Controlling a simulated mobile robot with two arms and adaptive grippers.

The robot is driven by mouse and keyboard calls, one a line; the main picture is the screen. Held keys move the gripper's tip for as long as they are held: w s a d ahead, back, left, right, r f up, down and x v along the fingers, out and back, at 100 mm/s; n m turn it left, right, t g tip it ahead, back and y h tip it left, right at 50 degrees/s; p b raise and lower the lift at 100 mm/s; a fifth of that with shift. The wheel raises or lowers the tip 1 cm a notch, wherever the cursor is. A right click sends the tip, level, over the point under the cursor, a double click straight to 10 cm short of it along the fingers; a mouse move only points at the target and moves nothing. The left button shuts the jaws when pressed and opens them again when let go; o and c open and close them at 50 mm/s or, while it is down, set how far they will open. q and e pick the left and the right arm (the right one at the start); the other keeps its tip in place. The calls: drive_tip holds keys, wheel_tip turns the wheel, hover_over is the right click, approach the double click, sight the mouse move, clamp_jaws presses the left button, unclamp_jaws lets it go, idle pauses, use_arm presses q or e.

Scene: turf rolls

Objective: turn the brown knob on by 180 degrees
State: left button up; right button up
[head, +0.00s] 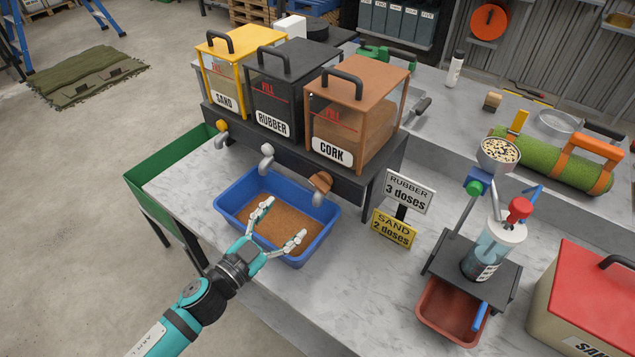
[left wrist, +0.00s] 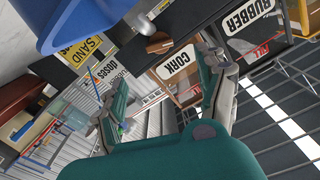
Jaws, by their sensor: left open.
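The brown knob (head: 320,181) sits on the front of the black dispenser stand, below the brown-topped box labelled CORK (head: 355,105). A grey spout hangs just under the knob. In the left wrist view, which is turned upside down, the knob (left wrist: 158,46) shows near the top, above the CORK label. My left gripper (head: 284,219) is open and empty, over the blue tray (head: 228,212) of brown granules. It is apart from the knob, in front and to the left of it. Its spread fingers (left wrist: 165,72) also show in the left wrist view. My right gripper is out of view.
A yellow SAND box (head: 226,74) and a black RUBBER box (head: 275,90) stand left of the CORK box. RUBBER and SAND dose signs (head: 408,190) stand right of the tray. A press (head: 490,250) with a red tray is farther right.

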sight(317, 187)
use_arm(q)
drive_tip(key=p+x, duration=0.1)
drive_tip(key=x, duration=1.2)
drive_tip(key=c, duration=1.2)
drive_tip(key=m, duration=0.4)
drive_tip(key=shift+f, duration=0.1)
drive_tip(key=o, duration=1.2)
